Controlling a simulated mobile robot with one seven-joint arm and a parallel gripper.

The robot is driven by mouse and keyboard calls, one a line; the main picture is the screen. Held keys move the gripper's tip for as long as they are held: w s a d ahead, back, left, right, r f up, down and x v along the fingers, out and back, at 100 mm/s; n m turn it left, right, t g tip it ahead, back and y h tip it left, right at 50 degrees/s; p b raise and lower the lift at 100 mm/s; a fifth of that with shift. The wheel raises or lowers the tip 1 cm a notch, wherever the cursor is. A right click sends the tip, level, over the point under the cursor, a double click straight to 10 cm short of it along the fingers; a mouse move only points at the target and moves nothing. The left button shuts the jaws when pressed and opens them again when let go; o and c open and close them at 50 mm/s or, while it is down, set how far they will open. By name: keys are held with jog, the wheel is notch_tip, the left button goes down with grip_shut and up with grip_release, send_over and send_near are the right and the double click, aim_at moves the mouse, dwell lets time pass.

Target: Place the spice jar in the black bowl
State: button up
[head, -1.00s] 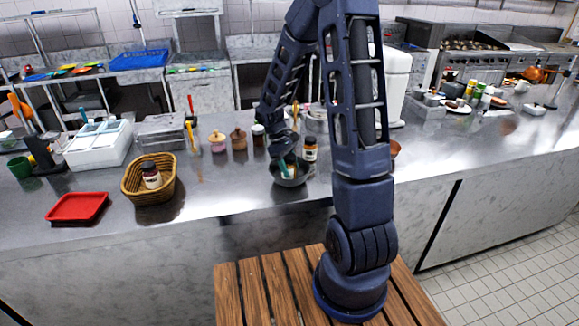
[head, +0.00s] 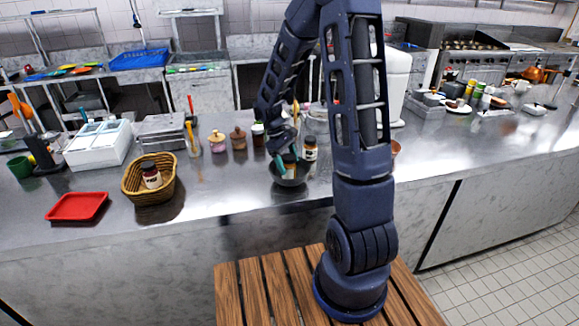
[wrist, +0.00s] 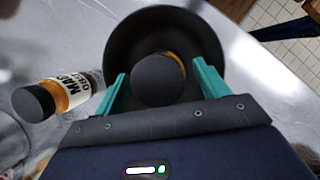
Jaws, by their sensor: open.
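The black bowl (head: 289,181) stands on the steel counter, and it also fills the top middle of the wrist view (wrist: 205,35). A spice jar with a round black lid (wrist: 158,82) and orange-brown contents is inside the bowl's outline, seen from above; in the head view it shows just above the bowl (head: 290,163). My gripper (wrist: 160,76) is open, with its teal fingers on either side of this jar and gaps beside the lid. The jar's base is hidden, so its contact with the bowl floor cannot be seen.
A second labelled jar (head: 310,149) stands close beside the bowl, left of the fingers in the wrist view (wrist: 62,95). A wicker basket (head: 130,187) holding another jar (head: 151,175) and a red tray (head: 77,206) are at left. Several small jars stand behind.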

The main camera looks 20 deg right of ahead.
jog(key=v, duration=1)
jog(key=s+d+r+m+t+y, duration=0.1)
jog(key=s+d+r+m+t, duration=0.3)
jog(key=s+r, duration=0.3)
jog(key=s+d+r+m+t+y, duration=0.2)
jog(key=s+r, duration=0.5)
jog(key=s, duration=0.8)
jog(key=d+m+t, duration=0.1)
jog(key=d+m, duration=0.1)
jog(key=m, duration=0.1)
jog(key=shift+s+d+r+t, duration=0.3)
jog(key=shift+s+r+t, duration=0.05)
jog(key=shift+s+t, duration=0.05)
